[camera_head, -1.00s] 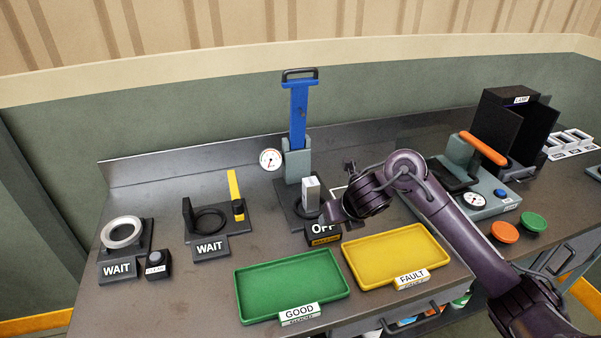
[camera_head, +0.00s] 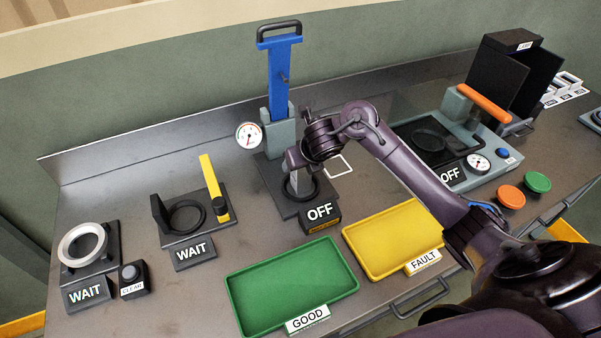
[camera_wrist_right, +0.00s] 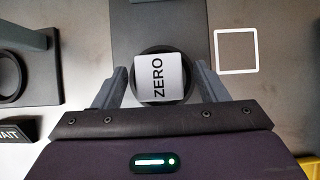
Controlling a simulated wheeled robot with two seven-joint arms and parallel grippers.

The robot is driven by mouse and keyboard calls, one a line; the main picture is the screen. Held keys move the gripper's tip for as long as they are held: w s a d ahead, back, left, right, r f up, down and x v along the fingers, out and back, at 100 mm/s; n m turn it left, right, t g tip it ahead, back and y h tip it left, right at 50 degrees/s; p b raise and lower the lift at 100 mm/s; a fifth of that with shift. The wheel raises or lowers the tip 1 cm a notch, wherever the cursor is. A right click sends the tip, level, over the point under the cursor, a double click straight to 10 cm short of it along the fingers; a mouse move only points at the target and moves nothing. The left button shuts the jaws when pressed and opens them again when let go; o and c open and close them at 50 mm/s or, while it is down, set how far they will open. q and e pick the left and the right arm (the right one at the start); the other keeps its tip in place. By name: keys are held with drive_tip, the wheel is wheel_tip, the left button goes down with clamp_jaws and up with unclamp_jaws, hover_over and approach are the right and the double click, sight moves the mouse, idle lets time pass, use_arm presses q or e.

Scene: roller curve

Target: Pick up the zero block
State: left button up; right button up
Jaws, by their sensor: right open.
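The zero block (camera_wrist_right: 161,77) is a light grey block with "ZERO" on its top. It stands in the black ring of the blue-lever station. In the head view the zero block (camera_head: 300,184) is partly hidden by my right gripper (camera_head: 297,165), which is over it from above. In the wrist view my right gripper (camera_wrist_right: 160,88) is open, with one finger on each side of the block. Small gaps seem to show between fingers and block. My left gripper is in neither view.
The blue lever (camera_head: 279,80) stands upright behind the block, with a gauge (camera_head: 249,135) beside it. An "OFF" sign (camera_head: 320,213) is in front. The green GOOD tray (camera_head: 290,290) and yellow FAULT tray (camera_head: 392,240) are empty. A white square outline (camera_wrist_right: 236,51) lies right of the block.

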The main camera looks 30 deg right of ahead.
drive_tip(key=shift+x, duration=1.6)
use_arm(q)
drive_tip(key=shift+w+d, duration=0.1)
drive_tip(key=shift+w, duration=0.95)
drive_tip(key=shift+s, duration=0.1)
use_arm(e)
drive_tip(key=shift+c, duration=0.5)
drive_tip(key=shift+s, duration=0.1)
drive_tip(key=c, duration=0.4)
clamp_jaws()
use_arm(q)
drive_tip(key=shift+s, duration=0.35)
use_arm(e)
drive_tip(key=shift+r, duration=0.15)
